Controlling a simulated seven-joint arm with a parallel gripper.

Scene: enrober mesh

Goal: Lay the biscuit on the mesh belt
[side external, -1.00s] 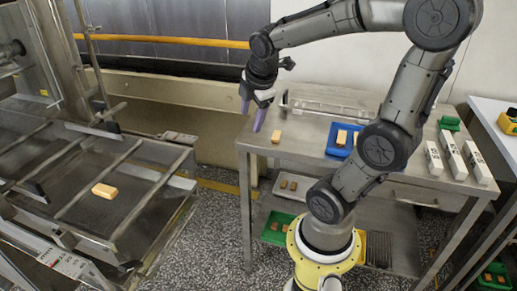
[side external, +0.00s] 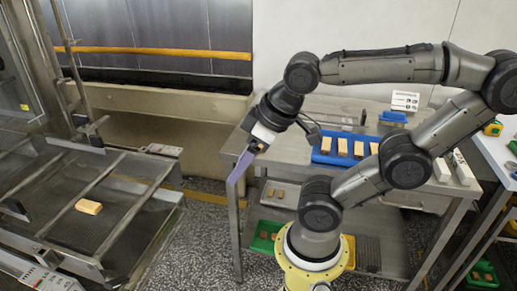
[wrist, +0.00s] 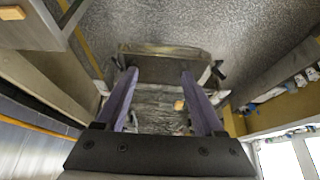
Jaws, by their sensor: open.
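A pale tan biscuit (side external: 88,206) lies flat on the mesh belt (side external: 120,210) at the left of the side view. A small biscuit (wrist: 179,105) also shows in the wrist view, far beyond the fingers, on the machine. My gripper (side external: 236,180) is off to the right of the belt, near the table's left end, with its purple fingers pointing down and left. In the wrist view the fingers (wrist: 160,90) stand wide apart with nothing held between them. A small brown block (side external: 262,147) shows beside the gripper; I cannot tell what it rests on.
A blue tray (side external: 322,157) with several biscuits stands on the steel table (side external: 229,150). Steel bars (side external: 88,190) cross above the belt. White boxes (side external: 461,167) stand at the table's right. Speckled floor (side external: 200,225) lies open between belt and table.

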